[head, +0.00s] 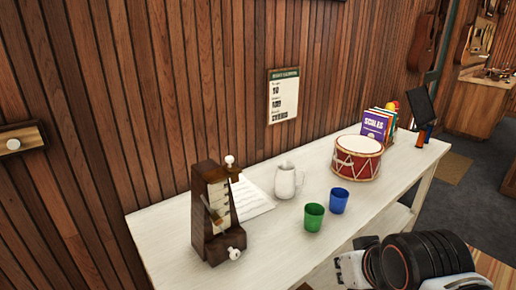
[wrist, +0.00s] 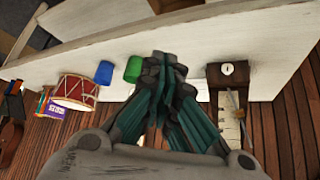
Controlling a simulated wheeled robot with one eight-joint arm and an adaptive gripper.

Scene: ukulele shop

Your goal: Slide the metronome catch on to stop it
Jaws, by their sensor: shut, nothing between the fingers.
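The metronome (head: 205,238) is a dark brown wooden case standing upright at the left end of the white table. Its front has a pale scale and a pendulum rod (head: 211,209) that leans to the left. One white knob (head: 234,253) sits low at its front and another (head: 229,161) near its top. I cannot tell which part is the catch. In the wrist view the metronome (wrist: 228,76) is just right of my gripper (wrist: 167,70), whose fingers are together and empty. My gripper is apart from it. My arm shows at the lower right of the head view.
The white table (head: 300,240) runs along a wooden wall. A green cup (head: 314,217), a blue cup (head: 339,201), a white mug (head: 287,181) and a red drum (head: 358,158) stand right of the metronome. A sheet of music (head: 252,199) lies behind it.

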